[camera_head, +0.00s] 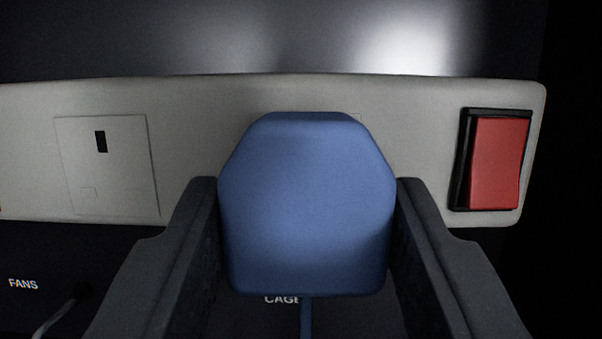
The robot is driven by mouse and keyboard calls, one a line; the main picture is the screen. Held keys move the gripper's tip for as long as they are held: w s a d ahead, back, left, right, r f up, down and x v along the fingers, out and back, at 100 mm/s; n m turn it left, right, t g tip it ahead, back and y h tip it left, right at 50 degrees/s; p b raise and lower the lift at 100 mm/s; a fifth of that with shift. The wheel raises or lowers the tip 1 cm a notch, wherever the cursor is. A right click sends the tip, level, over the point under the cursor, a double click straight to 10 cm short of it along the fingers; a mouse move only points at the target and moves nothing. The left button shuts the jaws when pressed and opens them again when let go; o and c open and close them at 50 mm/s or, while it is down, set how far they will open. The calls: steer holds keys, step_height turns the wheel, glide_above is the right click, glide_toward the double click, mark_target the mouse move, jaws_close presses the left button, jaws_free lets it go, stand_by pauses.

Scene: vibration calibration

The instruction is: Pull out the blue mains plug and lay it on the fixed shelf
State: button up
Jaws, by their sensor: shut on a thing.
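The blue mains plug (307,205) fills the middle of the head view, with its blue cable leaving from the bottom. My gripper (307,190) is shut on the plug, with one dark finger against its left side and one against its right side. Behind the plug is a light grey socket strip (400,115). The plug hides the part of the strip behind it, so I cannot tell whether its pins are in a socket. The fixed shelf cannot be made out in this view.
A socket plate (125,170) with a dark slot is on the strip at left. A red rocker switch (498,163) in a black frame is at right. Below, a dark panel carries the labels FANS (23,284) and a partly hidden CAGE (281,299). A grey cable (55,318) is at lower left.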

mark_target(314, 203)
stand_by(0.4)
steer(key=shift+s+d+b, duration=0.1)
steer(key=shift+s+b, duration=0.5)
steer(key=shift+s, duration=1.15)
steer(key=shift+d, duration=0.1)
